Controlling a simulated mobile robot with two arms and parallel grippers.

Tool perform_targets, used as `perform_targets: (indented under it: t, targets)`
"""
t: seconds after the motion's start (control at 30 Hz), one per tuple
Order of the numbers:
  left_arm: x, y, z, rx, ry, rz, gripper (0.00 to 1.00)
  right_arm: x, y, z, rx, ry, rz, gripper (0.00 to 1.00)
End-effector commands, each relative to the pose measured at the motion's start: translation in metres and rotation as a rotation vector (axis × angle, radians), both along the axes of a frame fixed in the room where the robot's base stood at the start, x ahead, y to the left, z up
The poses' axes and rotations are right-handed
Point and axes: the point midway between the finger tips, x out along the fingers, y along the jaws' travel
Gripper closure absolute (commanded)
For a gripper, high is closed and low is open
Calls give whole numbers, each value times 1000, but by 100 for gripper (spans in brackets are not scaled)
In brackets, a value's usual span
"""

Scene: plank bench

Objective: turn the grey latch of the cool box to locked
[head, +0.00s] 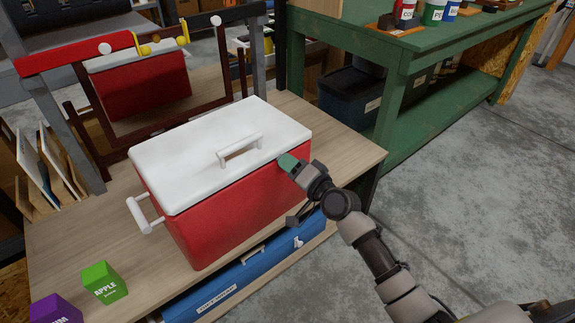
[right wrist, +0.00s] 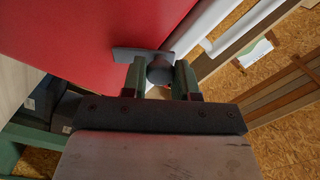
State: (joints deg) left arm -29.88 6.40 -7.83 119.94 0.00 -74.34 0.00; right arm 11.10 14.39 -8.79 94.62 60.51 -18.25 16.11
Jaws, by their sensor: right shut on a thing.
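The cool box (head: 235,215) is red with a closed white lid (head: 190,155) and stands on the plank bench. My right gripper (head: 290,163) is at the lid edge on its right-hand front face. In the right wrist view, the green fingers of this gripper (right wrist: 160,80) are on either side of the round part of the grey latch (right wrist: 135,54), shut on it. The latch's flat arm points left across the red wall. In the head view the gripper hides the latch. My left gripper is not in view.
A green cube marked APPLE (head: 103,282) and a purple cube (head: 55,311) lie at the bench's near left. A dark red frame (head: 107,150) stands behind. A green table (head: 395,50) is at back right.

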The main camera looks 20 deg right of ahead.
Motion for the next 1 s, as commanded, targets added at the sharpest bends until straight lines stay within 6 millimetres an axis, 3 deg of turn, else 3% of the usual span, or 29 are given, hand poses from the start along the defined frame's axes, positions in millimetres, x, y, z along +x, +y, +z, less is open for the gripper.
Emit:
perform_targets:
  t: [0.2, 0.5, 1.0]
  targets:
    - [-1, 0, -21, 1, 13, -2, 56, 4, -9, 5, 185, 76, -3, 95]
    - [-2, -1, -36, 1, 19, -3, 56, 8, -18, 6, 387, 159, -3, 95]
    - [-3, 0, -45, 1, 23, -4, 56, 10, -24, 6, 513, 212, -3, 95]
